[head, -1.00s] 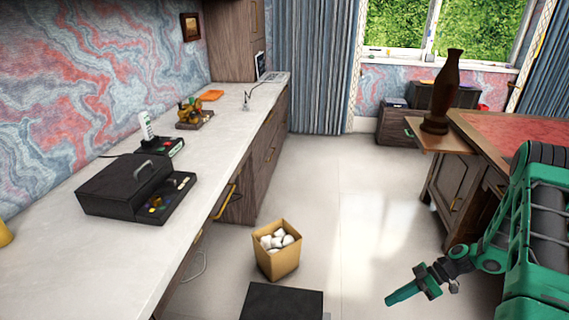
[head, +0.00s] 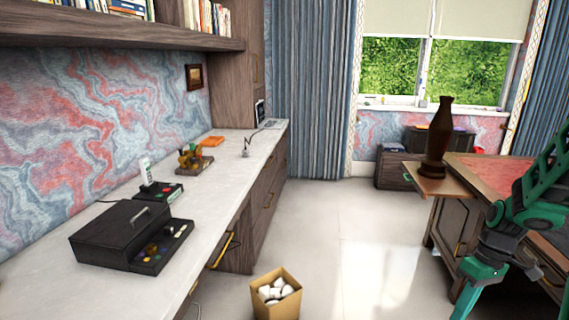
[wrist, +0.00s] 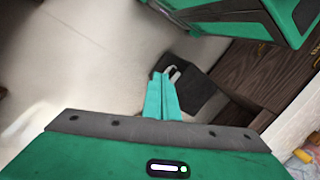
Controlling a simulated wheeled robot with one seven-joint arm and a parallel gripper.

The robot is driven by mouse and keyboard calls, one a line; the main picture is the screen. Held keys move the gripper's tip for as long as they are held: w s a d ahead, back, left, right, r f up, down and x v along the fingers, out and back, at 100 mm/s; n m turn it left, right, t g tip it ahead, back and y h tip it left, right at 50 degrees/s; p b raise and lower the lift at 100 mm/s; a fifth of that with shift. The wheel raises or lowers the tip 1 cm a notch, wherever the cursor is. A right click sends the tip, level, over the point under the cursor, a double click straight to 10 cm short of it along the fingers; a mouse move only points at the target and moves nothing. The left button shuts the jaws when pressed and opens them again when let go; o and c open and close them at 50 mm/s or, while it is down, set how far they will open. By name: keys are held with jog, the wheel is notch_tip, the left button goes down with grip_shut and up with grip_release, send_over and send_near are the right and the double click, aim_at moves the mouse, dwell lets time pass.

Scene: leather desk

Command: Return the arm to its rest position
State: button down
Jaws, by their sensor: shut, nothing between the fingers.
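My arm is at the right side of the head view, green and dark grey, in front of the red-topped desk (head: 515,176). My gripper (head: 473,290) hangs at its lower end and points down, with its tips at or past the bottom edge of the picture. In the wrist view my gripper (wrist: 160,80) shows its two green fingers together, with nothing between them.
A long white counter (head: 215,210) runs along the left, with a black cash box (head: 115,232) on it. A cardboard box of white items (head: 276,296) stands on the floor. A brown vase (head: 434,140) stands on the desk's side shelf (head: 435,180). Open floor lies between.

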jog(key=s+a+r+m+h, duration=0.1)
jog(key=s+r+m, duration=0.4)
jog(key=s, duration=0.4)
jog(key=s+r+m+t+h, duration=0.1)
jog(key=s+r+m, duration=0.4)
jog(key=s+r, duration=0.3)
jog(key=shift+s+a+m+t+h, duration=0.3)
jog(key=shift+s+a+h, duration=0.1)
jog(key=shift+s, duration=0.4)
jog(key=shift+r, duration=0.1)
